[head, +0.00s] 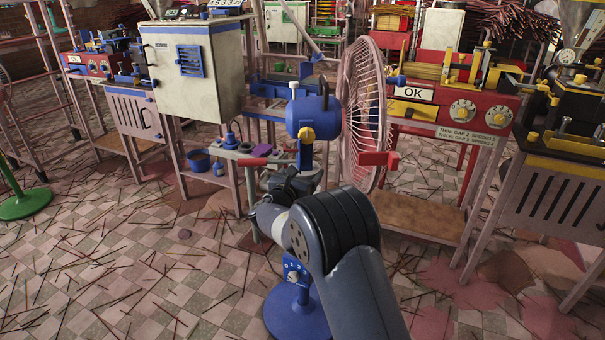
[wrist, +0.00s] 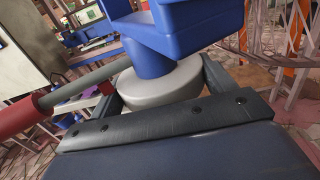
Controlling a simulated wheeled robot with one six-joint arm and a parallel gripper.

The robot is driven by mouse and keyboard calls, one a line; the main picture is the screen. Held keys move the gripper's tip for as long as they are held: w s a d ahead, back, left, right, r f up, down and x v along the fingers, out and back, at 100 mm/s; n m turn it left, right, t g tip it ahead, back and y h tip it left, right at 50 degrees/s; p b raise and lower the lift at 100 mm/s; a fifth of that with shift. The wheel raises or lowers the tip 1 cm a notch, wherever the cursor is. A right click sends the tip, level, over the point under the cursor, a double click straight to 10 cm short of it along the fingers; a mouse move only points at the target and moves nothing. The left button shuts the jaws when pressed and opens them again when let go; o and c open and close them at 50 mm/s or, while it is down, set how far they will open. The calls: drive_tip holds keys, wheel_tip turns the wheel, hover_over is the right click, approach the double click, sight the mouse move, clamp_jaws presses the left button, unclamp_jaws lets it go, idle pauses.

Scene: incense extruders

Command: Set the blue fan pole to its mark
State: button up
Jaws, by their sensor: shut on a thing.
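The blue fan has a blue motor housing (head: 314,118) with a yellow knob, and a pink wire cage (head: 363,115) facing right. Its round blue base (head: 296,315) stands on the floor. A blue collar with pale marks (head: 293,268) shows low on the pole; I cannot read a setting. My arm hides most of the pole. My gripper (head: 293,182) is below the motor housing. In the wrist view its dark jaws lie either side of a pale grey round collar (wrist: 160,82), shut on it, beneath the blue neck (wrist: 152,58).
A bench with a red rod handle (head: 253,162) and a pale cabinet (head: 193,67) stands left. A red machine (head: 450,105) labelled OK stands close behind the fan at right. A green round stand (head: 25,204) is far left. Thin sticks litter the tiled floor.

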drive_tip(key=c, duration=0.4)
wheel_tip(320, 180, down, 10)
drive_tip(key=b, duration=0.5)
drive_tip(key=shift+r, duration=0.35)
drive_tip(key=o, duration=1.4)
drive_tip(key=shift+r, duration=0.15)
drive_tip(key=p+v, duration=0.2)
drive_tip(key=v, duration=0.8)
drive_tip(key=shift+s+p, duration=0.35)
drive_tip(key=shift+s, duration=0.05)
drive_tip(key=shift+w+a, duration=0.1)
